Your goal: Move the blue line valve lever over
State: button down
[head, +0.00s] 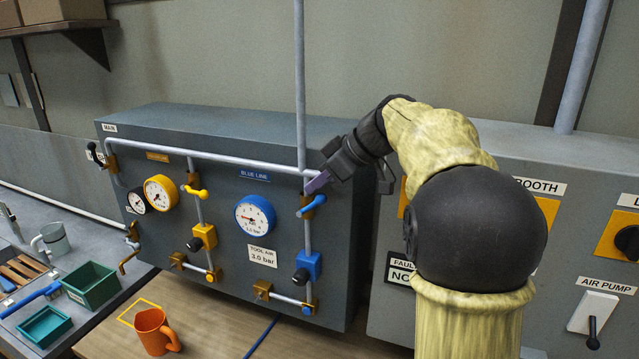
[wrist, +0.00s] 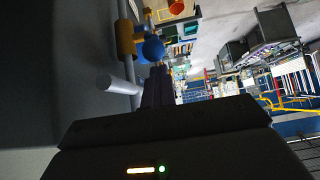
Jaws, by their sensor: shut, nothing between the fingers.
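The blue line valve lever (head: 313,206) is a short blue handle on a brass valve body, on the pipe at the right part of the grey panel. It points out to the right and slightly up in the head view. Its rounded blue end (wrist: 153,48) shows in the wrist view, just past the fingertips. My gripper (head: 318,183) is shut and empty, with its purplish fingers just above the lever. In the wrist view the closed fingers (wrist: 158,88) point toward the lever. I cannot tell whether they touch it.
A BLUE LINE label (head: 254,175) and blue gauge (head: 255,215) are left of the lever. A vertical pipe (head: 300,85) rises behind it. A yellow lever (head: 195,192) is further left. A second grey cabinet (head: 375,312) stands right. An orange mug (head: 153,332) sits on the bench below.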

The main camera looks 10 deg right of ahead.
jog(key=shift+w+a+r+p, duration=0.5)
jog(key=shift+a+r+p, duration=0.1)
jog(key=shift+a+r, duration=0.15)
jog(key=shift+f, duration=0.1)
jog(key=c, duration=1.7)
grip_release()
jog(key=shift+d, duration=0.1)
jog(key=b+v, duration=0.2)
jog(key=v, duration=1.5)
jog(key=shift+s+d, duration=0.1)
